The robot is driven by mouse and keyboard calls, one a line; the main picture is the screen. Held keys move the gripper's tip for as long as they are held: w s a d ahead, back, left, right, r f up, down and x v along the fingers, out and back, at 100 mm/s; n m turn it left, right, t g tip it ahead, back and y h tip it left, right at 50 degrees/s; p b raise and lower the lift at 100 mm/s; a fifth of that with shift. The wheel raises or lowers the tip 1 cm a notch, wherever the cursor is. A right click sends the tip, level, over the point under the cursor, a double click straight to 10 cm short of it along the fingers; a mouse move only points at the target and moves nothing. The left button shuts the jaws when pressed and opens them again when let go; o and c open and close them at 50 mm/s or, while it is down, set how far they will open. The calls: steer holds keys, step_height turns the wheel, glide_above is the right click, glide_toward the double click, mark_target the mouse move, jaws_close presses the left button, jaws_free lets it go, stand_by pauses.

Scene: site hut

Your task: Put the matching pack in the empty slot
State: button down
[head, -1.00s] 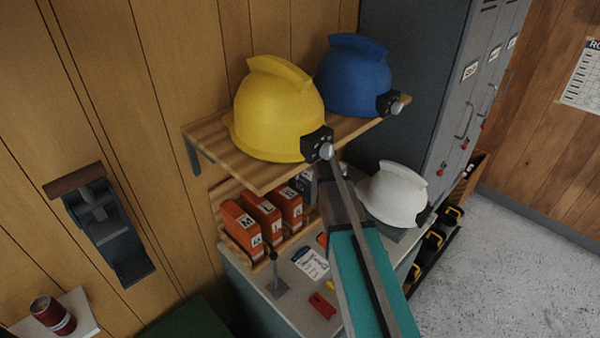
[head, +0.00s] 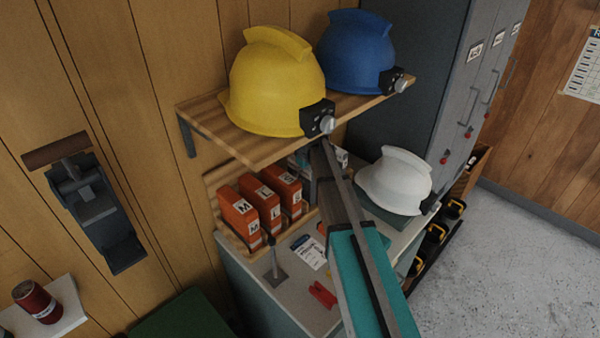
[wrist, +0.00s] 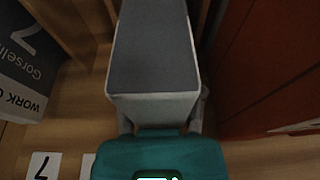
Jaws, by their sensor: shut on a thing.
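In the wrist view, my gripper (wrist: 160,127) is shut on a grey pack (wrist: 152,62) with a pale near face. The pack is between a dark labelled pack (wrist: 25,65) on the left and an orange-red pack (wrist: 275,65) on the right. I cannot tell whether its base touches the wood below. In the head view, several orange packs (head: 240,215) with letter labels stand in a wooden rack (head: 240,248) below the helmet shelf. There my arm hides my gripper's fingertips and most of the held pack.
A wooden shelf (head: 195,105) with a yellow helmet (head: 272,82) and a blue helmet (head: 355,55) overhangs the rack. A white helmet (head: 395,180) sits right of my arm. A red item (head: 322,294) and a paper card (head: 308,251) lie on the cabinet top. A grey locker stands behind.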

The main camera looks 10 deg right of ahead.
steer(key=shift+f+b, duration=0.6)
steer(key=shift+f, duration=0.15)
stand_by(0.6)
steer(key=shift+c, duration=0.7)
jaws_free()
steer(key=shift+r, duration=0.25)
